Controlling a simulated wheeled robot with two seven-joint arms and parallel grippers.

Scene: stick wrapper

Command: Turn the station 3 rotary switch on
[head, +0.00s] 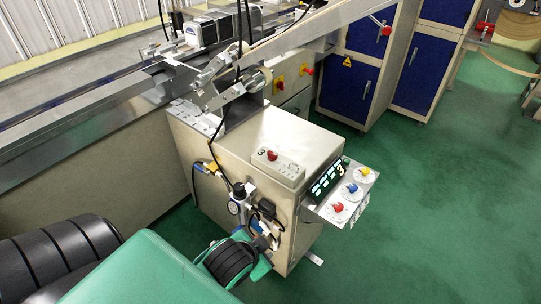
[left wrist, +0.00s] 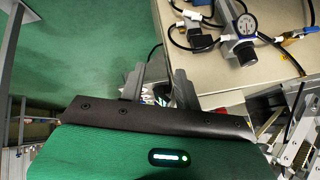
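A small light-grey box marked 3 (head: 278,168) sits on top of the beige cabinet and carries a red knob (head: 272,155). Whether the knob is on or off is too small to tell. In the head view my left arm reaches in from the lower left, its end low beside the cabinet's front, below and left of the box. In the left wrist view my left gripper (left wrist: 158,88) shows two grey fingers apart, with nothing clearly held between them. My right gripper is not in view.
A tilted panel (head: 325,210) with red, blue and yellow knobs and a lit display (head: 325,180) juts from the cabinet's right side. A gauge (left wrist: 246,24), hoses and cables stick out of the cabinet's front. Green floor (head: 430,220) is clear at the right.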

